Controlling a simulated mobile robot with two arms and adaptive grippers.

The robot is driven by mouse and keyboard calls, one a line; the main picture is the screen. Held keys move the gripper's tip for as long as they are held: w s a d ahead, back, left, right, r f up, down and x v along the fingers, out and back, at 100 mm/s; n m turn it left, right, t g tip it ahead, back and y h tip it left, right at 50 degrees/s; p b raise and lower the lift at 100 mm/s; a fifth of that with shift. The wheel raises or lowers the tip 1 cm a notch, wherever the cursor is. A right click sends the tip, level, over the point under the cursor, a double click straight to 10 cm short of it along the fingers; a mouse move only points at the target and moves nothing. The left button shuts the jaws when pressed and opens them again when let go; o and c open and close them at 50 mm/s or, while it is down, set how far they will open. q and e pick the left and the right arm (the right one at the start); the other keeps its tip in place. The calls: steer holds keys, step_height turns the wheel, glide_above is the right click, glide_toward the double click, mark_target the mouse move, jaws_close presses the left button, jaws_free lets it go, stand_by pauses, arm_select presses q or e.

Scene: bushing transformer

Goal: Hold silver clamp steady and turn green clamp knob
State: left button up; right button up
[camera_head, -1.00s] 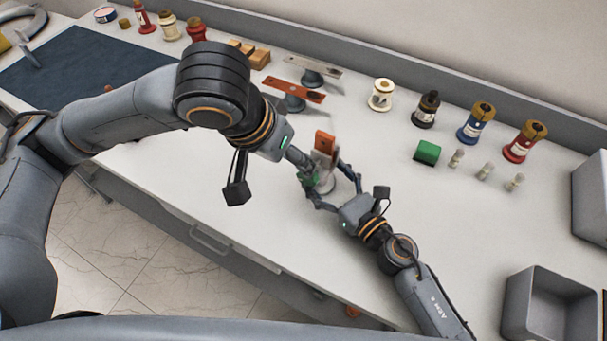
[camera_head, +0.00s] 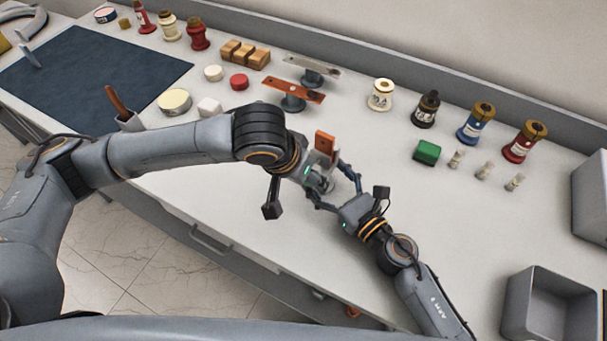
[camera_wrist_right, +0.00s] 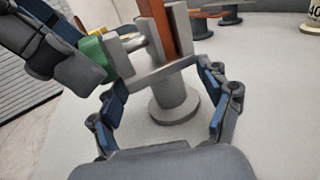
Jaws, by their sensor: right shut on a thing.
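The silver clamp (camera_wrist_right: 172,95) stands upright on its round base in the right wrist view, with an orange-brown bar (camera_wrist_right: 158,22) held upright in its jaw. In the head view the silver clamp (camera_head: 322,180) is partly hidden by my left wrist. My right gripper (camera_wrist_right: 165,85) is shut on the silver clamp, one finger on each side of its body. The green clamp knob (camera_wrist_right: 100,48) sticks out on the clamp's left side. My left gripper (camera_wrist_right: 62,52) is at the knob, apparently touching it; its fingers are mostly hidden, so their opening is unclear.
A second stand with an orange bar (camera_head: 293,96) is behind the clamp. A green block (camera_head: 427,152) and several bushings stand to the right. A grey bin (camera_head: 550,308) is at the front right. The white bench in front of the bin is clear.

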arm_select(q)
steer(key=c, duration=1.2)
steer(key=shift+o, duration=0.2)
steer(key=shift+s+d+m+t+y, duration=0.15)
steer(key=shift+t+y, duration=0.15)
steer(key=shift+y, duration=0.35)
steer(key=shift+d+m+t+y, duration=0.1)
steer(key=shift+m+t+y, duration=0.15)
steer(key=shift+y, duration=0.35)
steer(key=shift+s+d+m+t+y, duration=0.1)
steer(key=shift+t+y, duration=0.25)
steer(key=shift+y, duration=0.3)
steer(key=o, duration=1.2)
steer(key=shift+w, duration=0.1)
steer(key=shift+c, duration=0.2)
steer(key=a+v, duration=0.1)
steer(key=v, duration=1.1)
steer(key=shift+d, duration=0.45)
